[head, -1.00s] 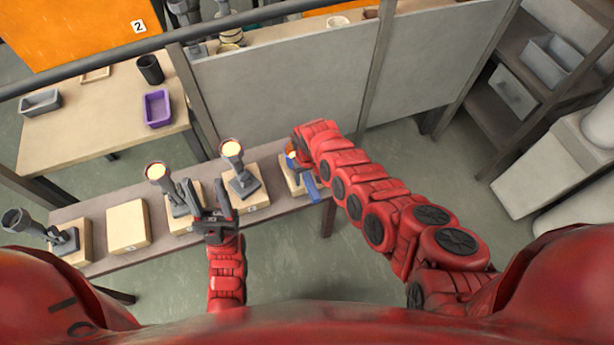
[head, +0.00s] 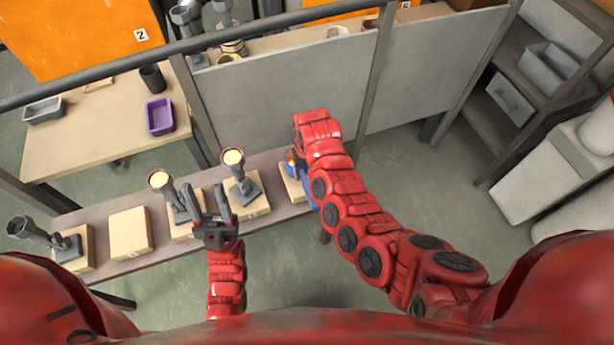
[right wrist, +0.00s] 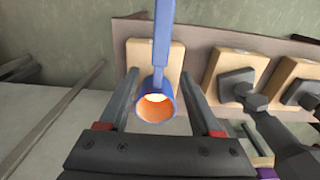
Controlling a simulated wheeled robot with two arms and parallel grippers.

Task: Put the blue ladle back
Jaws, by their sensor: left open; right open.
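The blue ladle (right wrist: 163,40) shows in the right wrist view, its handle pointing up and its bowl, orange inside, facing the camera. In the head view a little of the blue ladle (head: 303,179) shows beside my right arm, over the right-end wooden block (head: 288,188). My right gripper (right wrist: 158,77) is open, with one finger on each side of the bowl and visible gaps. In the head view my right arm hides its fingers. I cannot tell whether the ladle rests on the block. My left gripper (head: 209,202) is open and empty, near a grey ladle (head: 186,206).
Another grey ladle (head: 243,184) stands on a block between the two arms. A third grey ladle (head: 65,243) stands at the left end. One wooden block (head: 130,232) is bare. A grey partition (head: 265,100) rises behind the bench (head: 110,266).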

